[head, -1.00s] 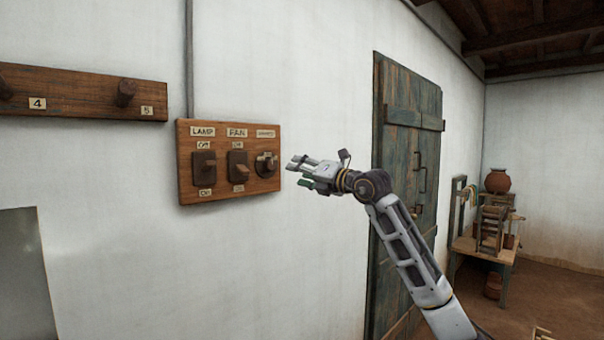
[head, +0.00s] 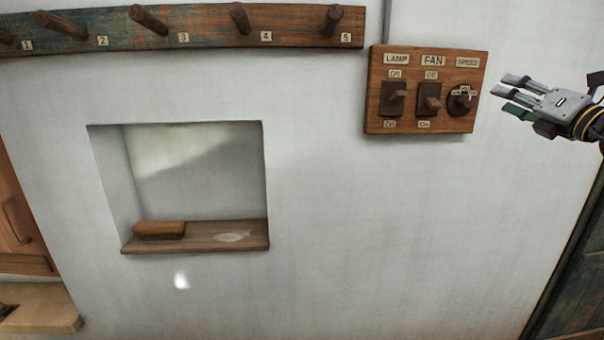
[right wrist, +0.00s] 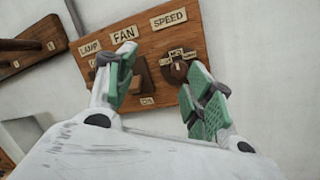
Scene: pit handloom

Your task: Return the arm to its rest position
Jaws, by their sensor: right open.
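My right gripper (head: 508,92) is open and empty, just right of a wooden switch board (head: 426,122) on the white wall. The board carries a lamp switch (head: 393,100), a fan switch (head: 429,101) and a round speed knob (head: 460,102). In the right wrist view, my right gripper's green-padded fingers (right wrist: 163,62) are spread in front of the board, overlapping the fan switch and the knob. I cannot tell the exact gap to the board. My left gripper is not in view.
A rail with numbered wooden pegs (head: 150,20) runs along the upper left. Below it is a wall niche (head: 200,160) with a brown block (head: 160,230) on its sill. A dark plank door (head: 575,290) stands at the lower right. The wall between is clear.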

